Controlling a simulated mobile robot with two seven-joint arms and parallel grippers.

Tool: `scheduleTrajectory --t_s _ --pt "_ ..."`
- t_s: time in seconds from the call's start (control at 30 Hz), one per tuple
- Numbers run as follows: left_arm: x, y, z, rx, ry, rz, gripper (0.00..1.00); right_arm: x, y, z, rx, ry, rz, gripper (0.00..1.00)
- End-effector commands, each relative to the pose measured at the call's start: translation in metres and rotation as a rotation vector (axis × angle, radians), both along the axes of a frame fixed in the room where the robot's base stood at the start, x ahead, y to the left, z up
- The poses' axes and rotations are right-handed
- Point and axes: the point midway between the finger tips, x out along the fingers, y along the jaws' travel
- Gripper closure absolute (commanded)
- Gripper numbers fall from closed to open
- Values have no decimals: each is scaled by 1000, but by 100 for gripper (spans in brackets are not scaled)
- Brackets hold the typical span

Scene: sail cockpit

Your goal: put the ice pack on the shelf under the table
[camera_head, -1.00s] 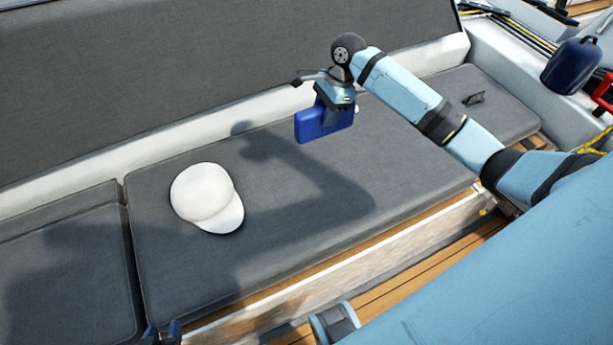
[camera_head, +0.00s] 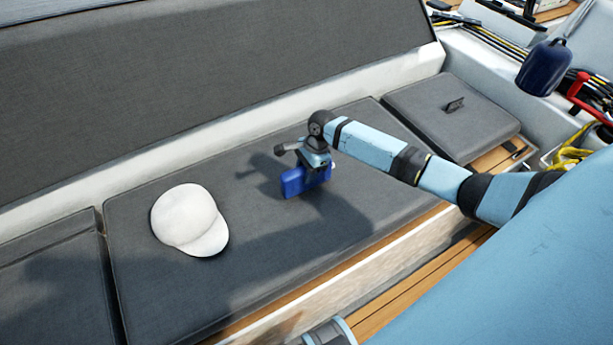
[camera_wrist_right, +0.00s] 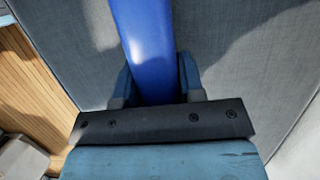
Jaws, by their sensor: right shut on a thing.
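The blue ice pack (camera_head: 306,180) is in my right gripper (camera_head: 317,170), over the grey bench cushion in the head view. In the right wrist view the ice pack (camera_wrist_right: 150,50) stands between the two fingers of the gripper (camera_wrist_right: 160,85), which are shut on it. Whether its lower edge touches the cushion I cannot tell. The table and its shelf do not show in these views. My left gripper is not in view now.
A white cap (camera_head: 188,221) lies on the long grey cushion (camera_head: 140,290), left of the ice pack. A smaller cushion (camera_head: 420,105) with a black tab lies to the right. A dark blue fender (camera_head: 543,67) and ropes are at the far right. Wooden floor (camera_head: 400,300) runs in front of the bench.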

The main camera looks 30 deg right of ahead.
Motion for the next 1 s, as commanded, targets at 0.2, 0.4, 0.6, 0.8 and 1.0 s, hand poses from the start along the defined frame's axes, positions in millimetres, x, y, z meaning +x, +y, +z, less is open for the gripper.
scheduleTrajectory --t_s 0.2,0.4,0.6,0.8,1.0 --pt "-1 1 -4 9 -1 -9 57 1 0 -19 0 -1 1 100" --pt "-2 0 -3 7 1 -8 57 0 0 -18 0 -1 1 100" --pt "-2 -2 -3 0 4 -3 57 0 0 -22 -1 0 0 41" --pt "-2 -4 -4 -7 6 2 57 0 0 -22 -1 0 0 38" --pt "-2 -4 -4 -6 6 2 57 0 -2 -13 -1 -1 1 38"
